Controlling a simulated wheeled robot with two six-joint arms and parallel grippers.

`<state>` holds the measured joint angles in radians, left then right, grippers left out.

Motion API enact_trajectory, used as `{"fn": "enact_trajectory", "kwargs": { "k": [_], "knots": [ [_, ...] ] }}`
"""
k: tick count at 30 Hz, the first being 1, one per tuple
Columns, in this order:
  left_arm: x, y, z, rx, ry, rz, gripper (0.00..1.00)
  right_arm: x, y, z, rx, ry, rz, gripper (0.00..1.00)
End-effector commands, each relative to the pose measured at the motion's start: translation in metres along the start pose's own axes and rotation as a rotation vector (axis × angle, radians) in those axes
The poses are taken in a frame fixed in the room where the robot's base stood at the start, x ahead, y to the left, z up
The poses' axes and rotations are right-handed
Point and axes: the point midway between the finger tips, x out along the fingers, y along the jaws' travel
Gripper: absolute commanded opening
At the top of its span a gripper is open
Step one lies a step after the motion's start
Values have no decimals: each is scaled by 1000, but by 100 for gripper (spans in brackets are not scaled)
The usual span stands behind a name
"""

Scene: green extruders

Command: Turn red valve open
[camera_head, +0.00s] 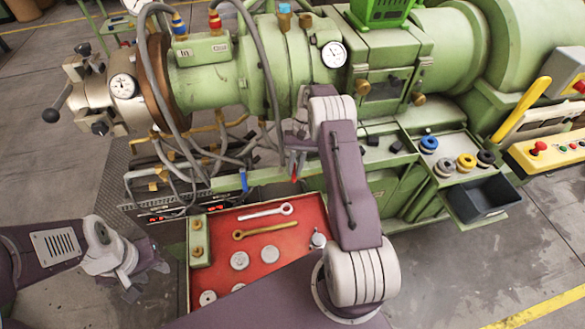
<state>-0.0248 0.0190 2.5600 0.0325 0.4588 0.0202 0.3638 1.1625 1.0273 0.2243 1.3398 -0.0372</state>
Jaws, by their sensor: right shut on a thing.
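The red valve (294,174) shows as a small red handle below the green extruder barrel, on the pipework side. My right gripper (296,164) reaches down to it from above and is shut on it; the fingers hide part of the handle. A blue valve handle (243,180) stands to the left of it, untouched. My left gripper (147,280) is at the lower left, over the floor beside the red tray, with its fingers apart and nothing visible between them.
The red tray (275,250) holds wrenches and round metal parts. Grey hoses and brass pipes (205,150) crowd the space left of the valve. The extruder (235,85) rises behind. On the right are a dark bin (482,198) and a yellow button panel (550,150).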

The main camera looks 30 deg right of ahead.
Motion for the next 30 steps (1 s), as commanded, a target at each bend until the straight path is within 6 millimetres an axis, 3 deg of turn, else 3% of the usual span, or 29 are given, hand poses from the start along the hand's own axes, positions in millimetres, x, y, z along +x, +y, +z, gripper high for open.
{"fn": "enact_trajectory", "kwargs": {
  "k": [23, 24, 26, 30],
  "knots": [
    [0, 0, 0, 0, 0, 0, 36, -2, 4, -1, -82, -14, 34, 0],
    [0, 0, 0, 0, 0, 0, 36, -2, 4, -1, -82, -14, 34, 23],
    [0, 0, 0, 0, 0, 0, 36, -2, 4, -1, -82, -14, 34, 37],
    [0, 0, 0, 0, 0, 0, 36, -2, 4, -1, -81, -15, 34, 37]
  ]
}}
